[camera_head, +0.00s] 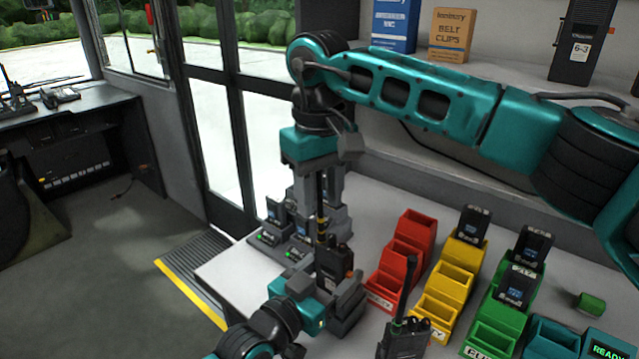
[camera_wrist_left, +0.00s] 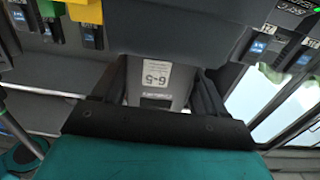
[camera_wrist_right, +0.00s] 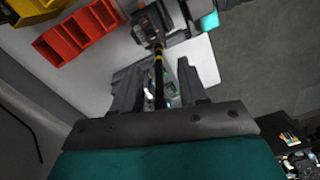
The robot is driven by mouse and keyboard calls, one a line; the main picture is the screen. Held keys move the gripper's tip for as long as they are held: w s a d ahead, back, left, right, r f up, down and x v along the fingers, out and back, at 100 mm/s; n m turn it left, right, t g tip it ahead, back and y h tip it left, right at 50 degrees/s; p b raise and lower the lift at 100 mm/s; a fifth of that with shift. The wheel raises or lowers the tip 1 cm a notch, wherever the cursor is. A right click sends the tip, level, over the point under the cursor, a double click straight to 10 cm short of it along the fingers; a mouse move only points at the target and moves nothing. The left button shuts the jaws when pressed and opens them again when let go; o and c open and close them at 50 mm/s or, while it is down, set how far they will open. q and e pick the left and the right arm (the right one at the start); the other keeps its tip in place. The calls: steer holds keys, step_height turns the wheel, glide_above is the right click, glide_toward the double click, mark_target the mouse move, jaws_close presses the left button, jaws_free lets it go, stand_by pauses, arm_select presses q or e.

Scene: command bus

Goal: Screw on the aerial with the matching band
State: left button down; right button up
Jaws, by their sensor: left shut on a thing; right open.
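My left gripper (camera_head: 328,290) is shut on a dark handheld radio (camera_head: 335,262) and holds it upright near the table's front edge. In the left wrist view the radio's label (camera_wrist_left: 157,74) reads 6-5. A thin black aerial with a yellow band (camera_head: 320,214) stands at the top of this radio. I cannot tell whether it is fully seated. My right gripper (camera_head: 318,190) points down over the radio with its fingers open. In the right wrist view the aerial (camera_wrist_right: 159,85) runs between the open fingers, apart from both.
Red bins (camera_head: 409,245), yellow bins (camera_head: 444,287) and green bins (camera_head: 500,320) stand to the right, some holding battery packs. Another radio with an aerial (camera_head: 405,338) stands at the front. Chargers (camera_head: 285,235) stand behind the left gripper.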

steer(key=shift+c, duration=0.2)
jaws_close()
stand_by(0.3)
